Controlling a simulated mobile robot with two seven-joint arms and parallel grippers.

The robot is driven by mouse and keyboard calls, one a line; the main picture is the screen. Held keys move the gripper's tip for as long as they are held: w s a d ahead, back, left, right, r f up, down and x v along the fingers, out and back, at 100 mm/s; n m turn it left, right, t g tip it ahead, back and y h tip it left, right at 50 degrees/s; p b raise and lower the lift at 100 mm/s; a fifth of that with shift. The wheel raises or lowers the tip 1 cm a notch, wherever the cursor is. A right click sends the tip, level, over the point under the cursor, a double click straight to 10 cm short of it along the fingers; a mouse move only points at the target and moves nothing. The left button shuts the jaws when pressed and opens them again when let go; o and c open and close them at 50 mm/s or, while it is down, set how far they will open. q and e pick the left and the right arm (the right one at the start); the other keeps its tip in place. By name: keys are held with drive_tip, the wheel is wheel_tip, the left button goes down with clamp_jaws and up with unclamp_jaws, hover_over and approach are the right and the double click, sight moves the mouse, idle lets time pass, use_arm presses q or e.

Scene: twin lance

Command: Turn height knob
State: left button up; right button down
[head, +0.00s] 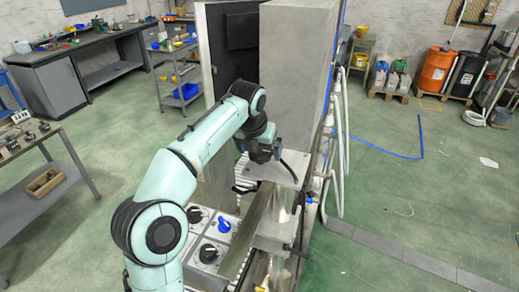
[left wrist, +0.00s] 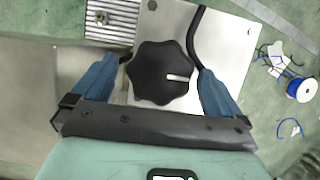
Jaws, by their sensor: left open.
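The black lobed knob (left wrist: 158,80) with a white pointer mark sits on a pale metal plate (left wrist: 225,45) in the left wrist view. Its pointer points right. My left gripper (left wrist: 164,68) is open, with one blue finger on each side of the knob. I cannot tell whether the fingers touch it. In the head view my left gripper (head: 262,154) is above the machine, and this knob is hidden or too small to make out. My right gripper is in neither view.
A control panel with black knobs (head: 209,253) and a blue knob (head: 224,225) lies below my left arm. A tall grey cabinet (head: 296,75) stands behind the gripper. A workbench (head: 30,165) is at left. The green floor at right is mostly clear.

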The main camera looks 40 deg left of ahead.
use_arm(q)
drive_tip(key=c, duration=1.1)
drive_tip(key=shift+o, duration=0.2)
drive_tip(key=n, duration=0.1)
drive_tip(key=n+y, duration=0.1)
drive_tip(key=shift+w+d+r+n+g+p, duration=0.1)
drive_tip(key=shift+d+n+g+p, duration=0.05)
drive_tip(key=shift+n+g+p, duration=0.2)
drive_tip(key=n+g+y, duration=0.1)
drive_tip(key=n, duration=0.3)
drive_tip(key=shift+w+n, duration=0.1)
drive_tip(key=shift+n, duration=0.15)
drive_tip(key=n+g, duration=0.1)
drive_tip(key=n, duration=0.1)
drive_tip(key=n+y, duration=0.1)
drive_tip(key=n, duration=0.1)
drive_tip(key=shift+w+d+n+g, duration=0.1)
drive_tip(key=shift+n+g, duration=0.2)
drive_tip(key=shift+g, duration=0.05)
drive_tip(key=shift+n+g, duration=0.7)
drive_tip(key=shift+n, duration=1.1)
